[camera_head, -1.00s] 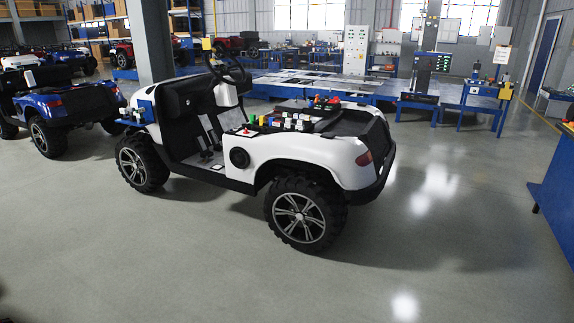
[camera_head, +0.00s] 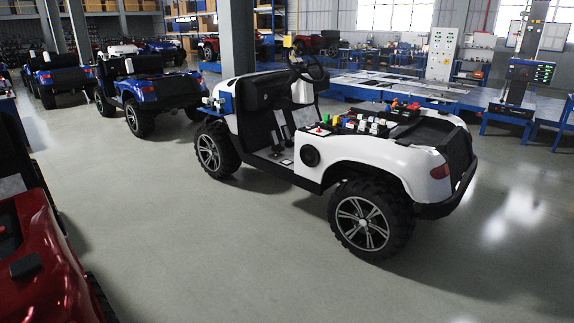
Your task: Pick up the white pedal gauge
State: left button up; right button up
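I cannot make out the white pedal gauge for sure. A white open vehicle (camera_head: 390,158) stands in the middle of the floor. Small items in several colours (camera_head: 362,122), some of them white, lie on its rear deck, too small to tell apart. Small dark and pale parts (camera_head: 280,154) show on its footwell floor, and I cannot tell if one is the gauge. Neither of my grippers is in view.
A red vehicle (camera_head: 45,265) is close at the lower left. Blue vehicles (camera_head: 160,92) stand at the back left. A grey pillar (camera_head: 236,40) rises behind the white vehicle. Blue-framed benches (camera_head: 510,112) are at the back right. The grey floor (camera_head: 220,250) in front is clear.

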aim_at(206, 100)
jog(key=i+l+z, duration=0.2)
jog(key=i, duration=0.15)
jog(key=i+l, duration=0.1)
jog(key=i, duration=1)
jog(key=i+j+u, duration=0.1)
jog(key=i+u, duration=0.75)
jog(key=i+l+u, duration=0.1)
jog(key=i+u, duration=0.35)
jog(key=i+j, duration=0.1)
jog(key=i, duration=0.65)
jog(key=i+j+u, duration=0.1)
jog(key=i, duration=0.6)
